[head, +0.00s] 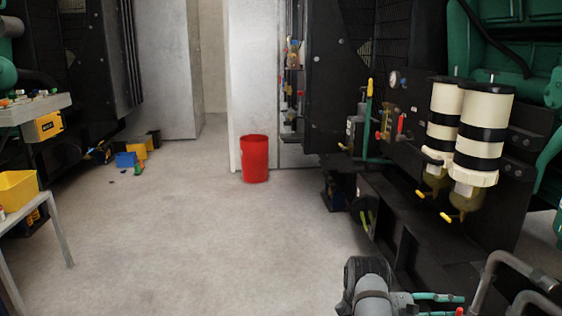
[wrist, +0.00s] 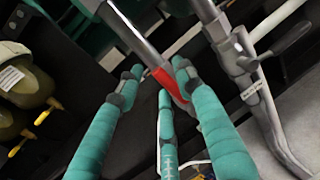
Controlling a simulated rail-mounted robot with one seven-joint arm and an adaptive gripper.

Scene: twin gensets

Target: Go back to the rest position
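My gripper (head: 460,304) is at the bottom right of the head view, its teal fingers pointing right toward grey pipes (head: 497,262). In the wrist view my gripper (wrist: 156,78) has its teal fingers spread apart, with the tips separated. A red lever (wrist: 170,84) lies by a grey pipe (wrist: 137,38), just beyond or between the fingertips. I cannot tell whether a finger touches it. The fingers are not closed around it. The rest position is not marked in either view.
Two cream-and-black filters (head: 482,128) with yellow taps stand close on the right, on the dark genset frame. A red bin (head: 255,160) stands by the pale wall. A table with a yellow bin (head: 17,190) is at left. The middle floor is clear.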

